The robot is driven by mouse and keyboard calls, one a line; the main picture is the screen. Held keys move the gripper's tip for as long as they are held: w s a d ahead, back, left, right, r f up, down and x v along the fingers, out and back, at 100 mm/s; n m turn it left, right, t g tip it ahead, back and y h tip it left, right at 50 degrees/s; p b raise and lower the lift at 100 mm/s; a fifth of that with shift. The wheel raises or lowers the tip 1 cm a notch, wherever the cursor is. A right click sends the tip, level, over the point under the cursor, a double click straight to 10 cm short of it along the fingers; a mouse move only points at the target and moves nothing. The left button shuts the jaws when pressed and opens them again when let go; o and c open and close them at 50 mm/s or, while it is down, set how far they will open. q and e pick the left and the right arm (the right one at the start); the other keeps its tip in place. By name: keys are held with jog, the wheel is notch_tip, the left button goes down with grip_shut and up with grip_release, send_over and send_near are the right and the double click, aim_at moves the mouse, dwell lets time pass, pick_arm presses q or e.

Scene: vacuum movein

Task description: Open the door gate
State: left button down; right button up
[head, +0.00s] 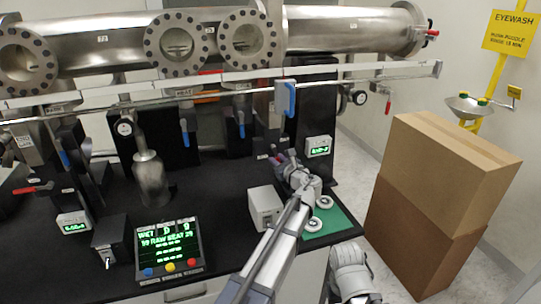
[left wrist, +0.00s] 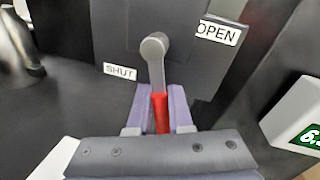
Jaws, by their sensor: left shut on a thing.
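The gate lever (left wrist: 154,80) has a grey round hub and shaft with a red handle (left wrist: 160,112). It hangs down from a dark panel (left wrist: 120,30) in the left wrist view. A SHUT label (left wrist: 120,71) lies left of the shaft and an OPEN label (left wrist: 219,33) lies to its upper right. My left gripper (left wrist: 160,110) has its purple fingers on both sides of the red handle and is shut on it. In the head view my left gripper (head: 280,162) reaches the dark box at the back of the bench; the lever is mostly hidden there. My right gripper's fingers do not show.
A grey box (head: 264,207) and a green mat (head: 335,232) with round parts lie close to my left arm. A readout panel (head: 169,240) stands front left. A long rail (head: 200,97) and pipework (head: 120,45) run above. Cardboard boxes (head: 440,180) stand right.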

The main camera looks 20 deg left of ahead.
pick_arm(q)
jog(key=w+d+r+n+h+p, duration=0.2)
jog(key=n+p, duration=0.5)
jog(key=n, duration=0.6)
notch_tip(320, 180, up, 2)
jog(key=shift+w+d+r+t+h, duration=0.2)
jog(key=shift+d+t+h, duration=0.2)
jog(key=shift+d+h, duration=0.4)
jog(key=shift+w+a+r+n, duration=0.1)
jog(key=shift+w+r+n, duration=0.1)
jog(key=shift+n, duration=0.1)
jog(key=c, duration=1.1)
grip_release()
jog(key=shift+s, duration=0.1)
jog(key=shift+o, duration=1.3)
jog(key=shift+s, duration=0.1)
